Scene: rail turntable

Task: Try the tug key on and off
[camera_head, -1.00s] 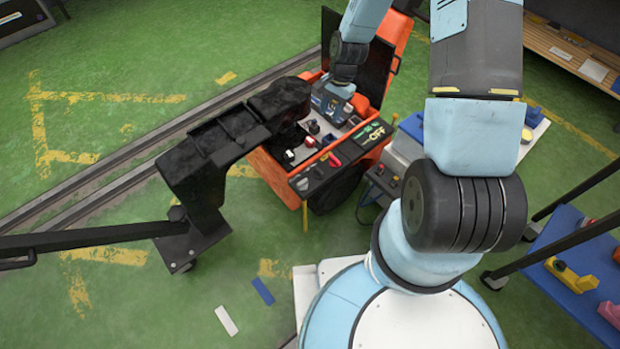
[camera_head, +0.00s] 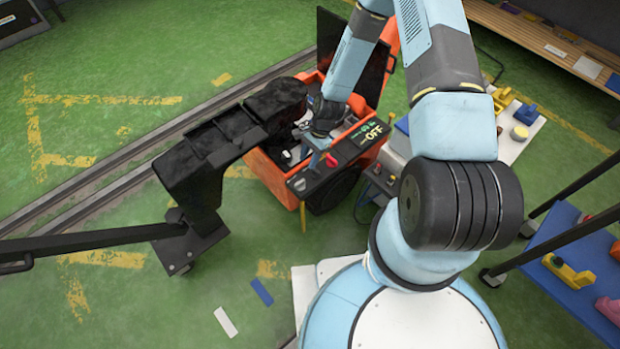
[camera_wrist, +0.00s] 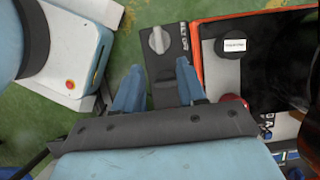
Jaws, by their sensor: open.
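The orange tug (camera_head: 262,166) stands left of my base, with a dark control panel (camera_head: 345,158) marked OFF along its near side. In the wrist view, a pale grey key-like knob (camera_wrist: 158,40) sits upright on the dark panel strip, beside white lettering. My gripper (camera_wrist: 159,66) is open, its two blue fingers spread on either side of that strip. The knob lies just beyond the fingertips, between their lines, and appears untouched. In the head view my gripper (camera_head: 319,142) is low over the tug's panel and partly hides it.
A red knob (camera_wrist: 233,103) is close to the right finger, near a black round part with a white label (camera_wrist: 234,45). A black bent frame (camera_head: 225,140) stands left of the tug. A table with a yellow item (camera_head: 525,113) is at right. Green floor is open at left.

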